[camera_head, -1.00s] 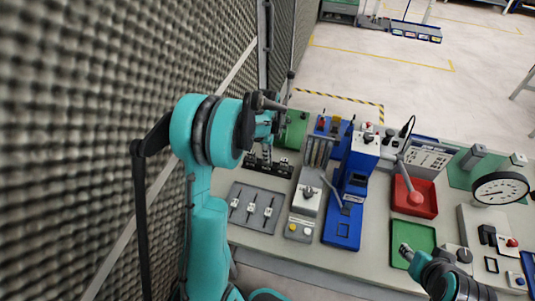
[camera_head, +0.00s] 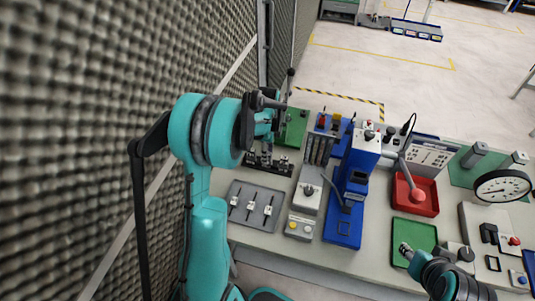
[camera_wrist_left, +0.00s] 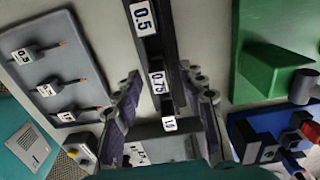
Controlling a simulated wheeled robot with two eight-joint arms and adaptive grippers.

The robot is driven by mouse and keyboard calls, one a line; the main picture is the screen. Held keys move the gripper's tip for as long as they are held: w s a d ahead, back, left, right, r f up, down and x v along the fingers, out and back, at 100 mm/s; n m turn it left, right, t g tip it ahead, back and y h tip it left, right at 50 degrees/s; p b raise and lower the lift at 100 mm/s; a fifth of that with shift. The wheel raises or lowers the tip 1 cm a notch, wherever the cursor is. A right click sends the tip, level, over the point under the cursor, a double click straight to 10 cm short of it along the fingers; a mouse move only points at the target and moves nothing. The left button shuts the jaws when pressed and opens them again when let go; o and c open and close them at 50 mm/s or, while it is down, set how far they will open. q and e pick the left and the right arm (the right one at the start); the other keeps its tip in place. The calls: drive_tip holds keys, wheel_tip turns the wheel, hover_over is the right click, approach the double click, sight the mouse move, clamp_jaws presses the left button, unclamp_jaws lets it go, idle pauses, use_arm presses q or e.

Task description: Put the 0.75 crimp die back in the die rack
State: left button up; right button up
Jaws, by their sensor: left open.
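The die rack (camera_head: 284,168) is a dark strip at the left back of the bench. In the left wrist view the rack (camera_wrist_left: 166,45) carries labels 0.5, 0.75 and 1.0 in a row. The 0.75 label (camera_wrist_left: 158,82) lies between my fingers. A separate 0.75 die cannot be told from the dark rack there. My left gripper (camera_head: 268,128) is over the rack; in the wrist view it is open (camera_wrist_left: 163,92), one finger on each side of the rack. My right gripper (camera_head: 406,249) is over the green tray; its fingers are too small to read.
A grey tray (camera_head: 238,219) with three labelled pieces lies in front of the rack. A grey press (camera_head: 304,204) and a blue press (camera_head: 343,231) stand to its right. Red (camera_head: 427,207) and green (camera_head: 427,233) trays lie further right. A foam wall (camera_head: 90,120) bounds the left.

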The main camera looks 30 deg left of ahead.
use_arm(q)
wheel_tip(320, 180, up, 11)
idle(0.3)
drive_tip(key=shift+r, duration=0.1)
